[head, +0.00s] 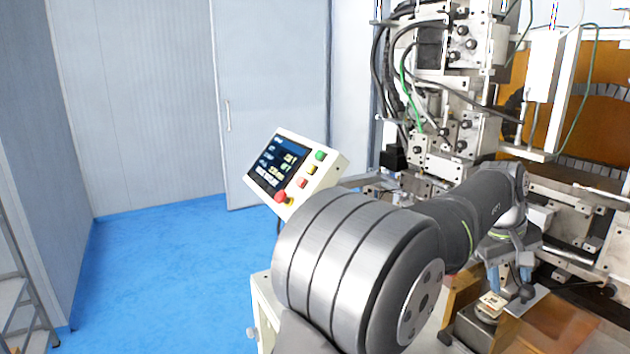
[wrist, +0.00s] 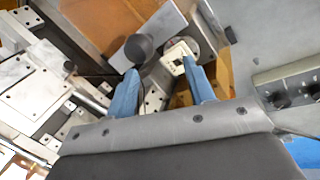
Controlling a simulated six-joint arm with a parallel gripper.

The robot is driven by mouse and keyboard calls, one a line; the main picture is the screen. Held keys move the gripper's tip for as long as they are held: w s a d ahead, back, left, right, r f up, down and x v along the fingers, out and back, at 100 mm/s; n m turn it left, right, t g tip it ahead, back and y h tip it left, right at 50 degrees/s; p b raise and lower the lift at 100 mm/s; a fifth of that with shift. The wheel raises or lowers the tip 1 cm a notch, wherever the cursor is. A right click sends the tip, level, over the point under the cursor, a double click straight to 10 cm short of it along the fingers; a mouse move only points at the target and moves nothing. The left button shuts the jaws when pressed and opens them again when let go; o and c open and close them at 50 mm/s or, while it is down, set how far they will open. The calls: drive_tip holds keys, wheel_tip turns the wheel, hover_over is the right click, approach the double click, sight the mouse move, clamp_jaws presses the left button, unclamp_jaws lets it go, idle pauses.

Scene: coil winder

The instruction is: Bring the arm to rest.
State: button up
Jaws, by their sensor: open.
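My arm reaches from the front of the head view toward the coil winder (head: 465,130). My gripper (head: 510,292) points down in front of the machine, with its two blue fingers apart. In the wrist view my gripper (wrist: 160,66) is open, with nothing gripped between the fingers. A small cream-coloured part (head: 491,303) sits on a round metal holder below and left of the fingers in the head view. In the wrist view the cream part (wrist: 178,53) appears just beyond the right fingertip; whether they touch I cannot tell.
A control panel with a screen (head: 280,168) stands left of the arm. Cables (head: 402,85) hang on the machine's upper part. A dark round knob (wrist: 139,48) is near the left fingertip in the wrist view.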

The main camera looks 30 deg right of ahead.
drive_tip(key=w, duration=0.9)
drive_tip(key=s+v, duration=0.1)
drive_tip(key=v, duration=1.7)
drive_tip(key=w+a+f+t, duration=0.1)
drive_tip(key=w+a, duration=0.1)
drive_tip(key=a, duration=0.5)
drive_tip(key=shift+w+f, duration=0.2)
drive_tip(key=shift+w, duration=0.2)
drive_tip(key=s+d, duration=0.3)
drive_tip(key=d, duration=0.4)
drive_tip(key=s+d+f+g, duration=0.1)
drive_tip(key=d+f, duration=0.2)
drive_tip(key=f, duration=0.5)
drive_tip(key=shift+s, duration=0.25)
drive_tip(key=shift+f, duration=0.15)
